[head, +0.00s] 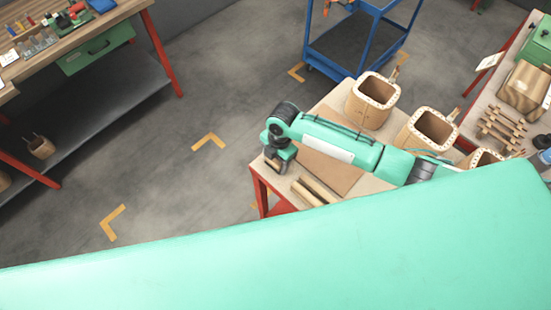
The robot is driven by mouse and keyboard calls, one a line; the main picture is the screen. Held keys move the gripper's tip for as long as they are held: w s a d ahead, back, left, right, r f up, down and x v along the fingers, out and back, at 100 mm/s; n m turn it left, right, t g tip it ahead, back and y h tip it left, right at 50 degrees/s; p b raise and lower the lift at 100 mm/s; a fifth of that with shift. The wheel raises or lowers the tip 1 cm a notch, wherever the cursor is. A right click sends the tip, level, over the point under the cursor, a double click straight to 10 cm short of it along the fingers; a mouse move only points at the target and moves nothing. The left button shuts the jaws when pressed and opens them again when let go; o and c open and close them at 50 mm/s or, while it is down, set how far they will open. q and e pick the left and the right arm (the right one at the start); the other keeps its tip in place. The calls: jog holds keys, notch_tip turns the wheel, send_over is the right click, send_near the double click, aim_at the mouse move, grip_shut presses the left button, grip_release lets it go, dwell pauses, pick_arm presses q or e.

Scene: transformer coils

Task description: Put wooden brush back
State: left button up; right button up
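I cannot make out a wooden brush for certain in the head view. My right arm reaches in from the right over a small red-framed table with a light wooden top (378,185). Its dark gripper (275,163) points down at the table's left corner. Its fingers are small and dark, so I cannot tell whether they are open or hold anything. Two light wooden bars (315,190) lie on the table to the right of the gripper, apart from it. My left gripper is not in view. A large mint-green part of my own body hides the bottom of the view.
Square wooden coil frames (373,99) stand on the table's far side, another (429,130) nearer. A blue cart (345,45) stands behind. A right-hand bench holds a wooden block (524,88) and slats (500,128). A workbench (75,45) is at left; floor (180,110) between is clear.

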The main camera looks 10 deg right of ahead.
jog(key=o, duration=0.4)
jog(key=shift+r, duration=0.1)
jog(key=r, duration=0.4)
jog(key=d+r+b, duration=0.1)
jog(key=r, duration=0.3)
jog(key=w+r+b, duration=0.1)
jog(key=r, duration=0.3)
jog(key=shift+d, duration=0.25)
